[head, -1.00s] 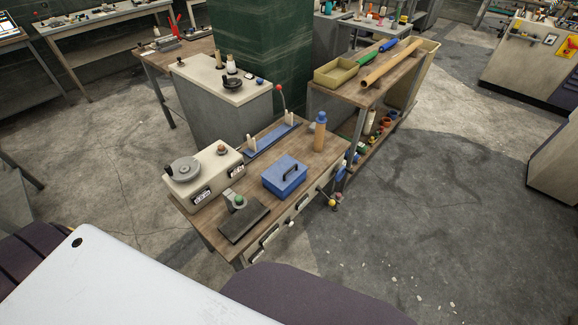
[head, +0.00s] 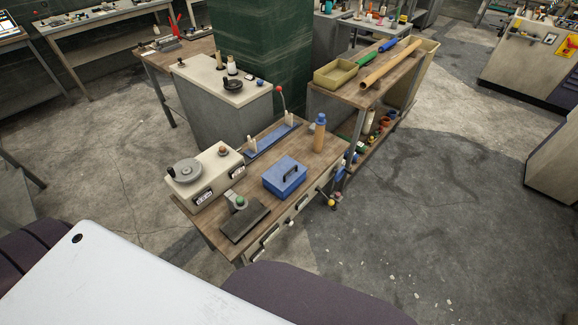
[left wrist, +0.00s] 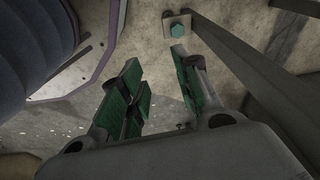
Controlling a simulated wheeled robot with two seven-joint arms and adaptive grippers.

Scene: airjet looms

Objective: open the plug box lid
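A blue box (head: 284,178) with a dark handle on its top stands on the wooden workbench (head: 262,170). Its lid looks shut. I take it to be the plug box. My left gripper (left wrist: 157,60) shows only in the left wrist view. Its green-padded fingers are apart with nothing between them, above the concrete floor. The box is not in that view. My right gripper shows in neither view.
A wooden shelf (head: 345,88) stands behind. Floor to the right is clear.

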